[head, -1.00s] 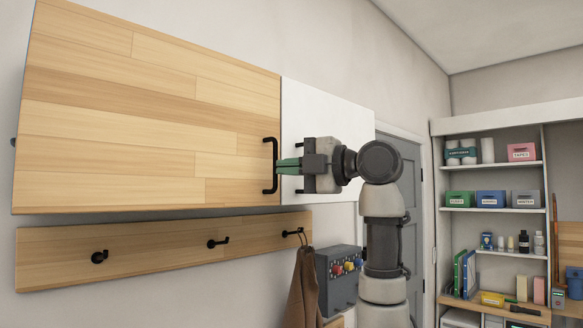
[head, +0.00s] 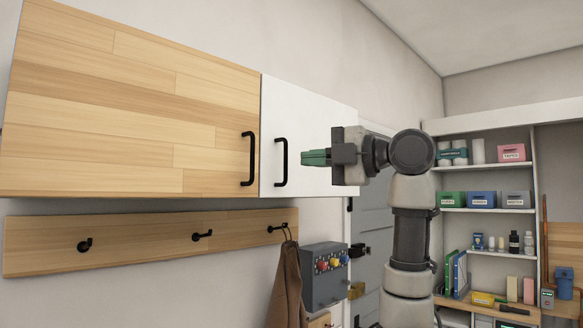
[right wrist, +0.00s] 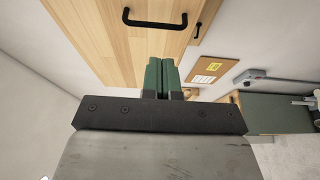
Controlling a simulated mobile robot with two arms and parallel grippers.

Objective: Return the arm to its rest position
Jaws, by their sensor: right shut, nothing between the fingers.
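My right gripper (head: 303,158) is in front of the wall cabinet's white door (head: 310,112), a little to the right of that door's black handle (head: 281,162). Its green fingers point left and are shut with nothing between them. A gap shows between the fingertips and the handle in the head view. In the right wrist view the closed green fingers (right wrist: 165,62) point toward the cabinet. The wooden door (head: 130,110) has its own black handle (head: 248,158). Both doors look closed. My left gripper is not in view.
Below the cabinet is a wooden hook rail (head: 140,243) with a brown towel (head: 287,285) hanging at its right end. A grey box with coloured knobs (head: 325,275) is beside it. A grey door (head: 378,235) and a stocked shelf (head: 487,184) stand to the right.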

